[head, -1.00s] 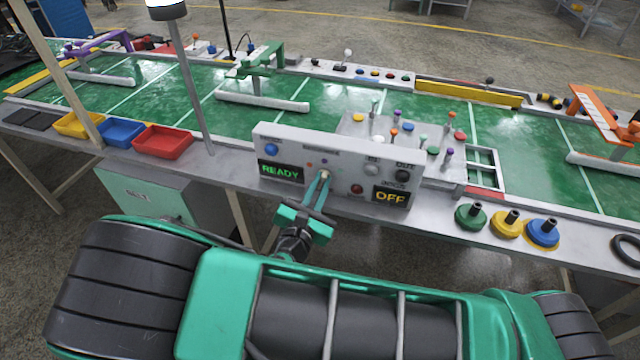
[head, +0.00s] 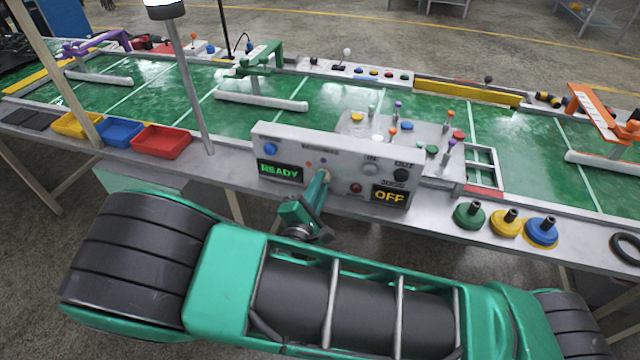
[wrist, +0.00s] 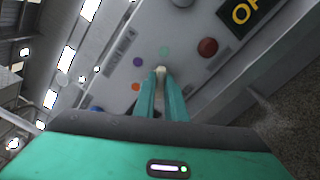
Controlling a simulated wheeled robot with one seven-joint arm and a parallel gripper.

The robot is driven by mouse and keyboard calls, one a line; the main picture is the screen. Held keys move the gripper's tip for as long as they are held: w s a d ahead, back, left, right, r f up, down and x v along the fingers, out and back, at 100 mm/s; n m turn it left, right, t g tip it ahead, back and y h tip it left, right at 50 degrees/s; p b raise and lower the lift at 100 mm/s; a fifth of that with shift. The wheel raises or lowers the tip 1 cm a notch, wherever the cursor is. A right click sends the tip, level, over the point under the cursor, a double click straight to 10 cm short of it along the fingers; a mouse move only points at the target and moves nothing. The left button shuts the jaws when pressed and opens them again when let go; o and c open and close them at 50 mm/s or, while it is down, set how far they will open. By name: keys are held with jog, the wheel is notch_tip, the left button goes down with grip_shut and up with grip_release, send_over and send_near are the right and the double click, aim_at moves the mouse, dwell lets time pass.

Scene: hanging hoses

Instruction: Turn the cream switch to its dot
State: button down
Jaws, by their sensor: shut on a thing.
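The cream switch (wrist: 160,70) sits on the grey control panel (wrist: 185,30), between the teal fingers of my gripper (wrist: 161,82). The fingers are shut on it and hide most of it, so its exact pointing direction is hard to tell. In the wrist view its visible tip lies just below a green dot (wrist: 164,50). A purple dot (wrist: 138,62) and an orange dot (wrist: 136,87) are to the left. In the head view my gripper (head: 321,188) reaches the lower middle of the panel front.
The panel carries a READY display (head: 280,172), an OFF display (head: 390,196), a red button (head: 356,188), a blue button (head: 270,150) and a black knob (head: 401,175) close by. A lamp pole (head: 190,85) and red bin (head: 162,141) stand left.

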dwell(0.5)
jog(key=c, duration=1.8)
grip_release()
jog(key=v, duration=1)
jog(key=shift+s, duration=0.35)
